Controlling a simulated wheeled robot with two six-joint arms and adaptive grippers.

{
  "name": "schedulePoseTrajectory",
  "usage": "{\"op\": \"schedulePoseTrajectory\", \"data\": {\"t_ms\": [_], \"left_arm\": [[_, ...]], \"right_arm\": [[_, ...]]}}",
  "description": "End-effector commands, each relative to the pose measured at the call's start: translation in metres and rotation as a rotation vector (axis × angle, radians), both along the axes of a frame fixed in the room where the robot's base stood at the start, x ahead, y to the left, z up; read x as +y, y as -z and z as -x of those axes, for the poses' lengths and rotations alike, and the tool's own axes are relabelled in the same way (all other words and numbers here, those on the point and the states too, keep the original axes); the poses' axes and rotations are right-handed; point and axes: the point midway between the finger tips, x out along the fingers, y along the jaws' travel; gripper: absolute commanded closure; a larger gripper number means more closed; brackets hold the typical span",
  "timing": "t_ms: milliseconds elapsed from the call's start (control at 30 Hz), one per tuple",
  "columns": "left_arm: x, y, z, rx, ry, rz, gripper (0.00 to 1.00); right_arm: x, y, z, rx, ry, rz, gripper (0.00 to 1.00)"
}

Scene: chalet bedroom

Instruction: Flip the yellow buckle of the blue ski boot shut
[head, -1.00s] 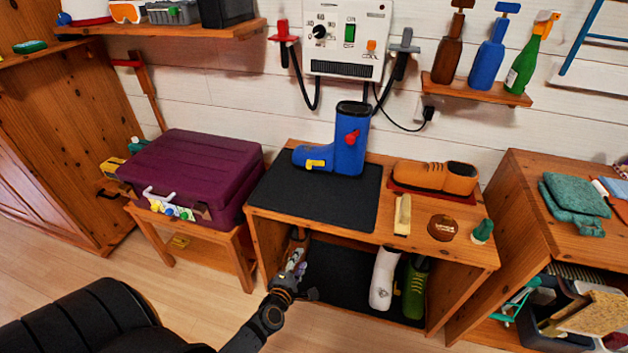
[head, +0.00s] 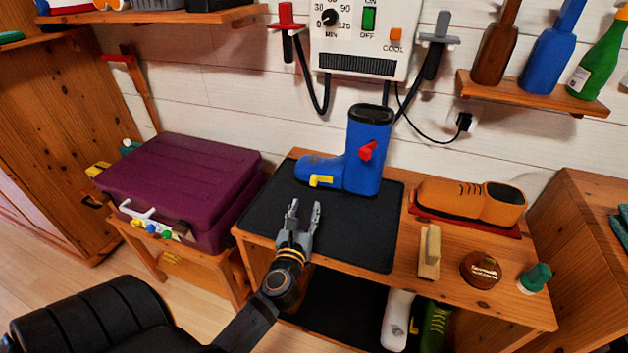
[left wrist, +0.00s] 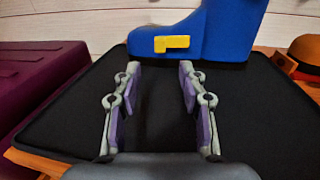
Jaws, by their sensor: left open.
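The blue ski boot (head: 368,150) stands upright on a black mat (head: 375,235) on the wooden bench, toe pointing left. Its yellow buckle (head: 321,181) is low on the foot; its red buckle (head: 367,150) is higher on the shaft. My left gripper (head: 304,205) is open and empty above the front of the mat, short of the boot. In the left wrist view the yellow buckle (left wrist: 171,43) shows beyond the open fingers (left wrist: 160,75), roughly centred between them, as an L-shaped piece on the boot's side. My right gripper is not in view.
A purple case (head: 185,185) stands on a stool to the left. Orange shoes (head: 450,197), a brush (head: 429,252), a round tin (head: 480,270) and a green-topped item (head: 536,278) are to the right. The mat's front is clear. A control box (head: 362,35) hangs behind.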

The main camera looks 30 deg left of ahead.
Motion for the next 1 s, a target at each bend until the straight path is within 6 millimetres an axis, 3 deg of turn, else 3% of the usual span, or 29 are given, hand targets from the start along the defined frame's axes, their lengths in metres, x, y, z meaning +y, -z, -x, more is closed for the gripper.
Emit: {"op": "schedulePoseTrajectory", "data": {"t_ms": [500,900,1000], "left_arm": [[0.035,0.000,-0.085,-0.001,0.000,-0.004,0.58],[0.040,0.000,-0.095,0.001,0.001,-0.004,0.58],[0.040,0.000,-0.095,0.001,0.001,-0.004,0.71]], "right_arm": [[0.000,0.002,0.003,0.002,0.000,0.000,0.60],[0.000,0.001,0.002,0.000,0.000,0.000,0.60],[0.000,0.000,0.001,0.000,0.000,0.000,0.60]]}}
